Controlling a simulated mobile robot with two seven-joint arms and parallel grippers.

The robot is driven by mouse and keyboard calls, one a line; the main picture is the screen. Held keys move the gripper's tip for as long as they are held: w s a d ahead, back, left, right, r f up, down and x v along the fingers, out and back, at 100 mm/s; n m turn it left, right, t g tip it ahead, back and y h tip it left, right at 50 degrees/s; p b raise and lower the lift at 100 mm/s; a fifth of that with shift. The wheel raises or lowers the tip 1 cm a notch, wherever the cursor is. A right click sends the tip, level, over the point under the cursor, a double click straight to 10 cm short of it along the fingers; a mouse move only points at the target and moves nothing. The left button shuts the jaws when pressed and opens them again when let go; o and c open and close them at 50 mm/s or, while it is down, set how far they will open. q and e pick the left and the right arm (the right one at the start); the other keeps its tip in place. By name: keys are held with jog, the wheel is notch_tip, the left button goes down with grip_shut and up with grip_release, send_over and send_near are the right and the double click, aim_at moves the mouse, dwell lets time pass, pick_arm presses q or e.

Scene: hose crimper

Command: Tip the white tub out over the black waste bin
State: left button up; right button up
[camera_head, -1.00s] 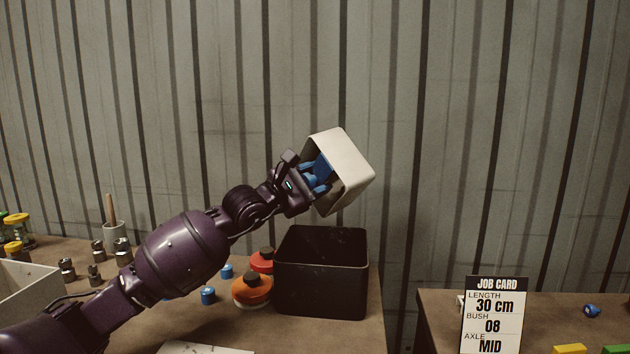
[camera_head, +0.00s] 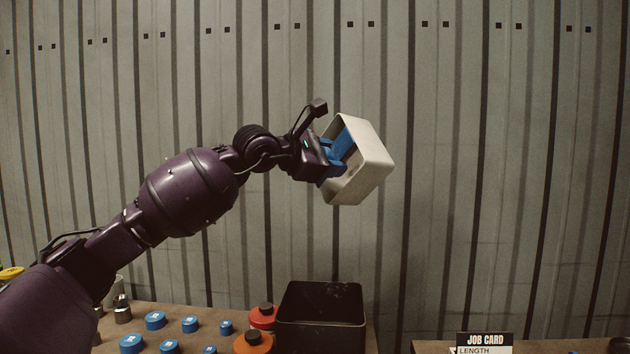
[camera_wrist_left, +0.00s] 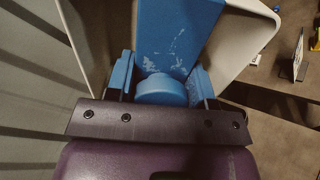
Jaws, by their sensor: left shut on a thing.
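The white tub (camera_head: 368,168) is in the air in the head view, tilted well over with its open side toward the left. My left gripper (camera_head: 335,162) reaches to its open side, and its blue fingers are shut on the tub. The left wrist view shows the gripper (camera_wrist_left: 161,88) around a blue round part in front of a scuffed blue panel, with the tub's pale wall (camera_wrist_left: 245,38) beside it. The black waste bin (camera_head: 322,338) stands on the bench below and slightly left of the tub, clearly apart from it. The tub's contents cannot be made out. My right gripper is out of view.
Red (camera_head: 262,316) and orange (camera_head: 253,342) round pieces stand left of the bin. Several blue caps (camera_head: 190,324) lie farther left. A job card (camera_head: 485,342) stands at the lower right. The wall behind is ribbed metal.

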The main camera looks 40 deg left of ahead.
aim_at(368, 131)
pick_arm(q)
jog(key=w+d+r+g+p, duration=0.1)
jog(key=r+p, duration=0.1)
jog(key=r, duration=0.1)
jog(key=w+d+r+g+p, duration=0.1)
jog(key=w+d+r+p, duration=0.1)
jog(key=w+d+r+g+p, duration=0.1)
jog(key=w+d+r+p, duration=0.1)
jog(key=r, duration=0.1)
jog(key=shift+w+d+r+y, duration=0.2)
jog(key=shift+w+r+y, duration=0.05)
jog(key=shift+r+y, duration=0.05)
jog(key=w+f+g+y+p, duration=0.2)
jog(key=w+f+g+p, duration=0.2)
jog(key=w+f+p, duration=0.15)
jog(key=a+f+n+g+y+p, duration=0.1)
jog(key=a+f+g+p, duration=0.25)
jog(key=f, duration=0.45)
jog(key=s+a+f+g+y, duration=0.1)
jog(key=s+a+f+g, duration=0.4)
jog(key=s+a+f, duration=0.1)
jog(key=shift+s+a+f+y+b, duration=0.3)
jog(key=shift+s+a+f+b, duration=0.05)
jog(key=shift+s+f+b, duration=0.15)
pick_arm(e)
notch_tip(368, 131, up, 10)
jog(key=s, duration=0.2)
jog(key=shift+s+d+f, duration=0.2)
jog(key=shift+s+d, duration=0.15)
